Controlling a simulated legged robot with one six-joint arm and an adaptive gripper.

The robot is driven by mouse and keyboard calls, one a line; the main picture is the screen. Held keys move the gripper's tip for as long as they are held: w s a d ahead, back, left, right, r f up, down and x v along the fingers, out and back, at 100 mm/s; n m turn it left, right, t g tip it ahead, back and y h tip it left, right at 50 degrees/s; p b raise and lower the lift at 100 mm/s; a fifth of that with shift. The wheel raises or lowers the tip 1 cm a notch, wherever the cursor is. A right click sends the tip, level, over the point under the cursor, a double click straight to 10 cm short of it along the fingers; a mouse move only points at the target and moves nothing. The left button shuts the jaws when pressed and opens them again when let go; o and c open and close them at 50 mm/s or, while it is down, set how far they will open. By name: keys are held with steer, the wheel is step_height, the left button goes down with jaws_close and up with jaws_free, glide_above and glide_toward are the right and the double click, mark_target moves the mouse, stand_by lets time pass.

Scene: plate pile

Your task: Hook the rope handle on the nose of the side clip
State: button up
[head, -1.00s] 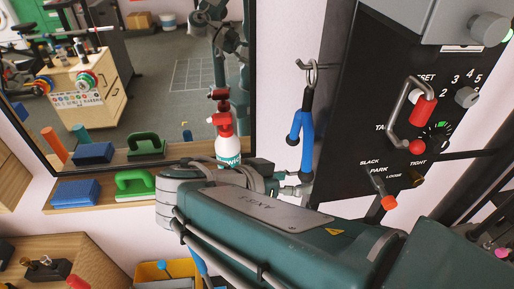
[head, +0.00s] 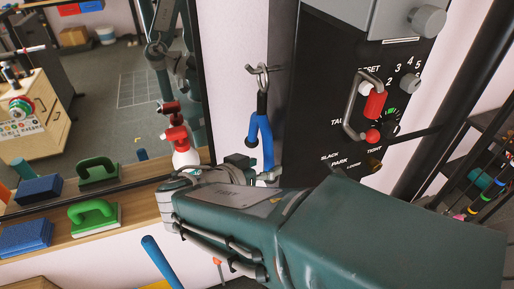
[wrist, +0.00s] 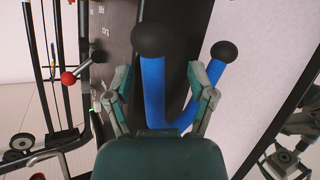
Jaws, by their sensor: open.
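The rope handle is a blue V-shaped rope with black ends (head: 259,138). It hangs by a ring from a metal wall hook (head: 264,70), beside the black panel. In the wrist view the blue rope (wrist: 153,90) spreads in a V, with a black ball on each end. My gripper (wrist: 160,78) is open, one finger on each side of the rope; I cannot tell whether either touches it. In the head view my gripper is partly hidden behind my arm, close to the rope's lower end. I cannot make out the side clip for certain.
The black panel (head: 313,110) stands right of the rope, with a red-gripped metal handle (head: 375,103) and knobs jutting out. A mirror is left of the rope. A wooden shelf (head: 140,205) below it holds a spray bottle (head: 184,157), a green-handled block (head: 94,213) and blue blocks.

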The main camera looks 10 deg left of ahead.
steer(key=shift+w+d+r, duration=0.1)
steer(key=shift+w+d, duration=0.05)
steer(key=shift+d, duration=0.9)
steer(key=shift+a, duration=0.5)
jaws_close()
steer(key=shift+a, duration=0.3)
steer(key=shift+d+r, duration=0.15)
steer(key=shift+d, duration=0.25)
steer(key=shift+a+r, duration=0.1)
steer(key=shift+r, duration=0.7)
steer(key=s+a, duration=0.4)
steer(key=a, duration=0.2)
steer(key=shift+a, duration=0.2)
steer(key=shift+a+f, duration=0.1)
